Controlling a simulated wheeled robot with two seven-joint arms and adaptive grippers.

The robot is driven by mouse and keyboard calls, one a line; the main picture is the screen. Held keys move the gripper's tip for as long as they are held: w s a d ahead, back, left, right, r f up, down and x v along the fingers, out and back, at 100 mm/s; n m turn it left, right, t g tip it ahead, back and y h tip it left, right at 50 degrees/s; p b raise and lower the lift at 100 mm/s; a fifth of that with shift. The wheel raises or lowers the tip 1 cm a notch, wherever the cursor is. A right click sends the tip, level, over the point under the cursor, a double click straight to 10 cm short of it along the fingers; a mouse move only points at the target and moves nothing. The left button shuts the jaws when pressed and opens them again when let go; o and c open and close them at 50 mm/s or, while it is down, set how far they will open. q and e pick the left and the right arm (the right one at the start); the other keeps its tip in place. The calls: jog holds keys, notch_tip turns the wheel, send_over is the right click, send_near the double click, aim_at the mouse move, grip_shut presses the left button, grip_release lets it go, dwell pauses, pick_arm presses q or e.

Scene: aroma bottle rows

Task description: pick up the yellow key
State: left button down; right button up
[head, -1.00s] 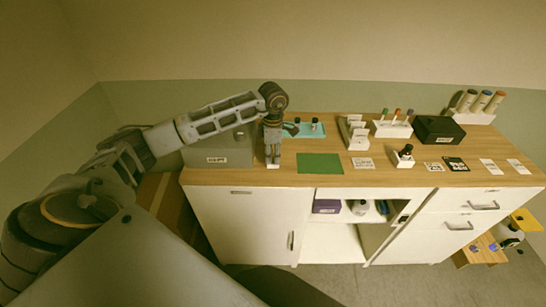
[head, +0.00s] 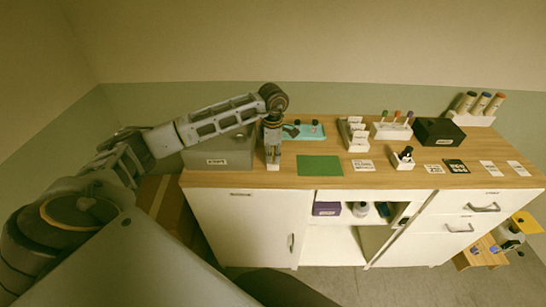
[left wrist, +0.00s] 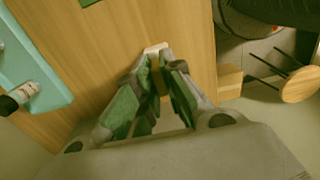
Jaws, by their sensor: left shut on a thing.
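My right gripper is not in view.
A grey box (head: 218,153) stands left of the gripper. A turquoise tray (head: 311,132) with small bottles lies behind, and a green mat (head: 320,165) to the right. White racks, a black box (head: 438,131) and cards stand farther right. The counter's front edge is close to the gripper.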

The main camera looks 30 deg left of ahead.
aim_at(273, 155)
pick_arm(q)
notch_tip(273, 155, up, 9)
jog(key=shift+b, duration=0.8)
jog(key=shift+r, duration=0.35)
